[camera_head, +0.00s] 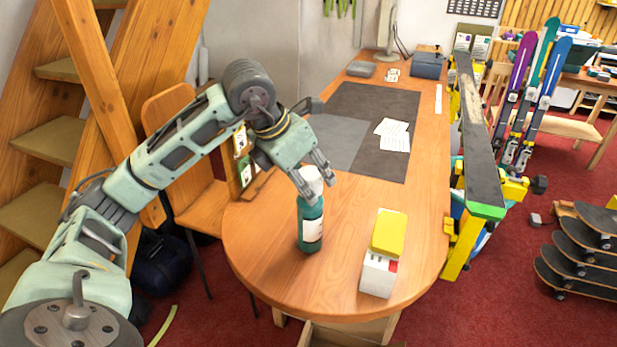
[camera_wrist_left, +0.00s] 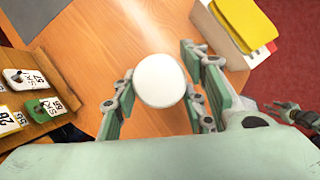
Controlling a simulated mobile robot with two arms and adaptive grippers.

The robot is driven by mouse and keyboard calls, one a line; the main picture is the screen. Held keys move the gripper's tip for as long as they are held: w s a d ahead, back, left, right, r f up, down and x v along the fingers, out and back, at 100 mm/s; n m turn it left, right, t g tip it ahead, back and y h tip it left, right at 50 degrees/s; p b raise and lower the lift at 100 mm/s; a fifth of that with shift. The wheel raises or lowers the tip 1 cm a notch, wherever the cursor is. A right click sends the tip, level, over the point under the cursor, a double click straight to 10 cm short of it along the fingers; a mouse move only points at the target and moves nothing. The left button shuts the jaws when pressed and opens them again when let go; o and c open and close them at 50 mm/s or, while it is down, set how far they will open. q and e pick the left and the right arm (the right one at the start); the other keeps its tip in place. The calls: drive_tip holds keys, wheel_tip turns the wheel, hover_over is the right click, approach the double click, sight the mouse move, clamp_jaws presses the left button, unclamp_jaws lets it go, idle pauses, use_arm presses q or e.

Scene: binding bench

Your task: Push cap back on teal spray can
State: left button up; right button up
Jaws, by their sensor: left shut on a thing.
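The teal spray can (camera_head: 310,228) stands upright on the wooden table near its rounded front end, with a white label on its side. A white cap (camera_head: 312,182) is at the top of the can, in line with it. I cannot tell how firmly it is seated. My left gripper (camera_head: 315,184) reaches down from the upper left and is shut on the cap. In the left wrist view the round white cap (camera_wrist_left: 158,80) is between the two fingers and hides the can below.
A white box with a yellow block (camera_head: 388,234) on top stands right of the can. A card rack (camera_head: 245,160) is at the table's left edge. Grey mats (camera_head: 375,105) with papers lie farther back. Bare tabletop surrounds the can in front.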

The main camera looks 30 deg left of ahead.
use_arm(q)
drive_tip(key=shift+f+b, duration=0.45)
idle(0.5)
drive_tip(key=o, duration=0.9)
drive_tip(key=o, duration=0.4)
drive_tip(key=shift+o, duration=0.2)
drive_tip(key=shift+r, duration=0.15)
drive_tip(key=shift+r+p, duration=2.8)
drive_tip(key=shift+r, duration=0.6)
